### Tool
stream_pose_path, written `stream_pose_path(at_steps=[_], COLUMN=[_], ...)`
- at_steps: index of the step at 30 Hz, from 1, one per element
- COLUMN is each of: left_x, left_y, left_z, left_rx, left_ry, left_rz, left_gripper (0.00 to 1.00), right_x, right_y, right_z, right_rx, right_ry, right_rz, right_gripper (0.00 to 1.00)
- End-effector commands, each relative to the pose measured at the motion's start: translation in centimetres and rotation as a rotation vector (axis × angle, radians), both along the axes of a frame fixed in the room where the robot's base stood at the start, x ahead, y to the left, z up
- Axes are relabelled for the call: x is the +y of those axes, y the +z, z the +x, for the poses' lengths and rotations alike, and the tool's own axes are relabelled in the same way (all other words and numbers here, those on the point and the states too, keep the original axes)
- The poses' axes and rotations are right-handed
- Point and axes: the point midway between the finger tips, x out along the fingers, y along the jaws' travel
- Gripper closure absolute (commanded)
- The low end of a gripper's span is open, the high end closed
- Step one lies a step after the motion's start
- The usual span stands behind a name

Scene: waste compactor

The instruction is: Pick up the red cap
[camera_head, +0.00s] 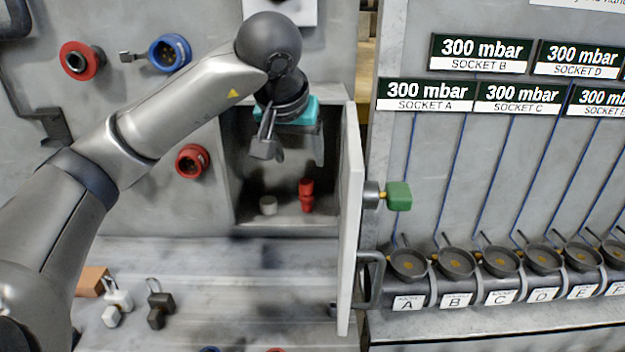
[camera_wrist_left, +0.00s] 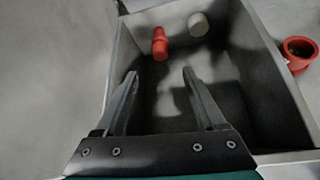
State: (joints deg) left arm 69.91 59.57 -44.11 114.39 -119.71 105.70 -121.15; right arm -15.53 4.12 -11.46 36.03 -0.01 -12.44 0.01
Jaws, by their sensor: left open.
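The red cap (camera_head: 307,195) stands upright on the floor of an open wall compartment, toward its right side. In the left wrist view the red cap (camera_wrist_left: 160,44) lies beyond my fingertips, a little left of the middle between them. My left gripper (camera_head: 265,150) is at the compartment's opening, above and to the left of the red cap. In the left wrist view my left gripper (camera_wrist_left: 160,75) has its two fingers apart with nothing between them. My right gripper is not in view.
A white cap (camera_head: 268,205) stands left of the red cap in the compartment. The compartment's open door (camera_head: 350,220) juts out on the right. Red sockets (camera_head: 192,161) and a blue socket (camera_head: 170,53) sit on the wall. Labelled cups (camera_head: 408,263) line the right bench.

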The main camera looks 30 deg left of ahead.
Motion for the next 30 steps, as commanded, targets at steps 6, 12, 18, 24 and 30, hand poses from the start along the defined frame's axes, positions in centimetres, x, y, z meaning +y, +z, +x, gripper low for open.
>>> stream_pose_path(at_steps=[6,12,18,24,30], left_x=[0.5,1.3,1.8,2.1,2.6], left_y=[-2.4,-6.0,-8.2,-9.4,-12.0], left_z=[1.2,3.4,4.8,5.5,7.1], left_rx=[0.005,0.004,0.001,0.001,0.001], left_ry=[0.001,0.002,0.000,0.000,0.001], left_rz=[0.004,0.002,0.002,0.002,0.000], left_gripper=[0.28,0.28,0.28,0.28,0.28], right_x=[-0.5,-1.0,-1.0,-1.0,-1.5], right_y=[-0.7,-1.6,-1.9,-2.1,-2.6], right_z=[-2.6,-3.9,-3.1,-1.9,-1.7], right_rx=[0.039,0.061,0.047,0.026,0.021], right_ry=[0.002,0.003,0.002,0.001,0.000], right_rz=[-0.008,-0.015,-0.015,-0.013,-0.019], right_gripper=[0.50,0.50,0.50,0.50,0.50])
